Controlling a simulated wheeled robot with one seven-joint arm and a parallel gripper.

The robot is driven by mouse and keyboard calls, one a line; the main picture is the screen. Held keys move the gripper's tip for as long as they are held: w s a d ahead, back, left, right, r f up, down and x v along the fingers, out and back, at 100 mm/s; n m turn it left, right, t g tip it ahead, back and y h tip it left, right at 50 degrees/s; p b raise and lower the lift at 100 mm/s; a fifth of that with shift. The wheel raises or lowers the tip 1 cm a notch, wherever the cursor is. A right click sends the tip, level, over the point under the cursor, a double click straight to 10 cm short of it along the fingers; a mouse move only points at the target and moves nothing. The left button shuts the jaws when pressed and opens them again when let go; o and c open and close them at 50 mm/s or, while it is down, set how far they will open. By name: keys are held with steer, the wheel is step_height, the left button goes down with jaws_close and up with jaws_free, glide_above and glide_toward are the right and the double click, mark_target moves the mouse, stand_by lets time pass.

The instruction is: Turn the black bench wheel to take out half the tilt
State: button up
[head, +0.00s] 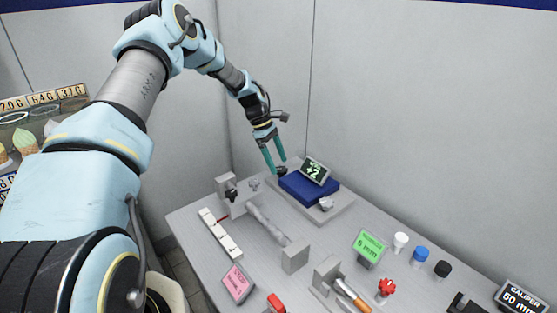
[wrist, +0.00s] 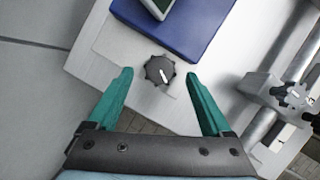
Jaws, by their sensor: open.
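The black bench wheel (wrist: 160,70) is a small knurled knob with a white pointer mark, on a light grey plate (wrist: 110,42) in front of the blue block. In the wrist view it lies between and just beyond the green fingertips of my gripper (wrist: 164,77). The fingers are apart and do not touch it. In the head view my gripper (head: 275,171) is over the left end of the plate, and the black wheel (head: 281,171) shows partly beside the fingertips. A dark display (head: 314,171) reading "+2" stands on the blue block (head: 300,190).
A grey knob (head: 326,204) sits at the plate's front. A grey bar fixture (head: 265,222) and a black knob on an upright block (head: 230,190) stand nearby. White, blue and black caps (head: 420,254) and a red knob (head: 386,287) are further right. A wall rises behind.

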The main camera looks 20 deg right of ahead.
steer(key=shift+x, duration=0.75)
steer(key=shift+c, duration=0.3)
jaws_close()
steer(key=shift+m+b, duration=0.3)
steer(key=shift+w+d+f+m+y+b, duration=0.15)
steer(key=shift+m+y+b, duration=0.15)
steer(key=shift+m+b, duration=0.3)
steer(key=m+b, duration=0.2)
steer(key=shift+m+g+y, duration=0.3)
steer(key=shift+g+y, duration=0.1)
steer(key=m, duration=0.1)
steer(key=m+y+b, duration=0.1)
steer(key=m, duration=0.1)
steer(key=m+y+b, duration=0.1)
steer(key=m, duration=0.1)
steer(key=shift+d, duration=0.25)
steer(key=shift+r+m, duration=0.25)
steer(key=shift+m, duration=0.05)
